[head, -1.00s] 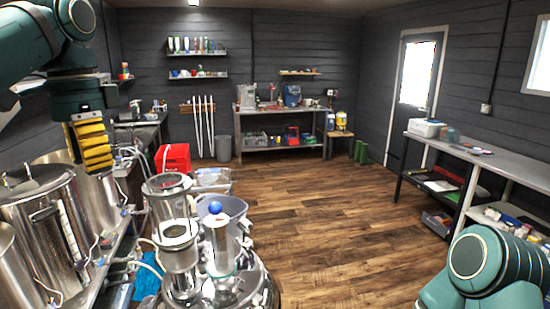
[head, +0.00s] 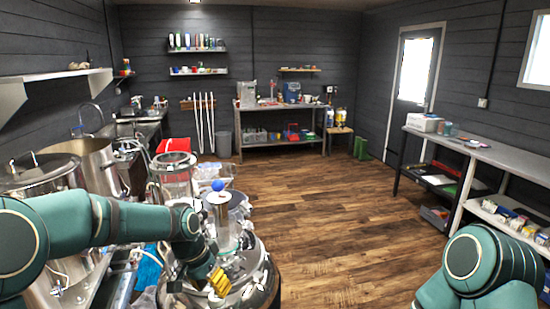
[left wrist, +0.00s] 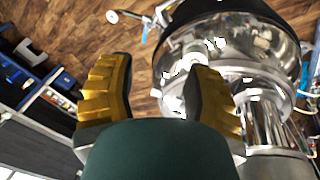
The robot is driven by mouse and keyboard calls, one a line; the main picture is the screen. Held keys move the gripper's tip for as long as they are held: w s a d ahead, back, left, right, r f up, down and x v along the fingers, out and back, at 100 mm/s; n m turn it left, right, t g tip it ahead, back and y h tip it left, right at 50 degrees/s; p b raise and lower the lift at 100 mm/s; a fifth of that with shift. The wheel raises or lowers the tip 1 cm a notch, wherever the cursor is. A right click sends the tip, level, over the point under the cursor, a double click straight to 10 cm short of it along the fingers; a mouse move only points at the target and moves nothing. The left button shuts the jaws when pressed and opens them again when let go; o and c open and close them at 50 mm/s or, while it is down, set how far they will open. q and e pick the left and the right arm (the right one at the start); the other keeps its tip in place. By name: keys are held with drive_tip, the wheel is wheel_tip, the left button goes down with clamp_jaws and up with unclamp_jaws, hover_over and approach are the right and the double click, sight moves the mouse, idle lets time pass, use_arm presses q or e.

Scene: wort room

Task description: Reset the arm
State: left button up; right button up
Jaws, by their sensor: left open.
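My left arm reaches in from the left in the head view, over the steel vessels. Its left gripper (head: 220,280) has yellow ribbed fingers and hangs low at the front of the round steel vessel (head: 262,262). In the left wrist view the two fingers (left wrist: 155,88) stand apart with nothing between them. The steel vessel (left wrist: 270,40) shows behind and right of the right-hand finger there; I cannot tell whether they touch. My right arm shows at the lower right of the head view, but its gripper is out of sight.
Tall steel kettles (head: 85,160) stand at the left. A shelf bench (head: 470,148) runs along the right wall. The wooden floor (head: 330,205) in the middle is clear.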

use_arm(q)
drive_tip(key=s+d+f+n+b, duration=0.1)
drive_tip(key=s+d+f+n, duration=0.1)
drive_tip(key=s+f, duration=0.8)
drive_tip(key=s+d+f+n+t+b, duration=0.1)
drive_tip(key=s+f+n, duration=0.4)
drive_tip(key=s+f, duration=0.6)
wheel_tip(320, 180, down, 7)
drive_tip(key=shift+d+f+h+b, duration=0.1)
drive_tip(key=shift+d+h+b, duration=0.3)
drive_tip(key=shift+d+b, duration=0.55)
drive_tip(key=shift+w+d, duration=0.1)
drive_tip(key=shift+d, duration=0.05)
drive_tip(key=shift+c, duration=0.4)
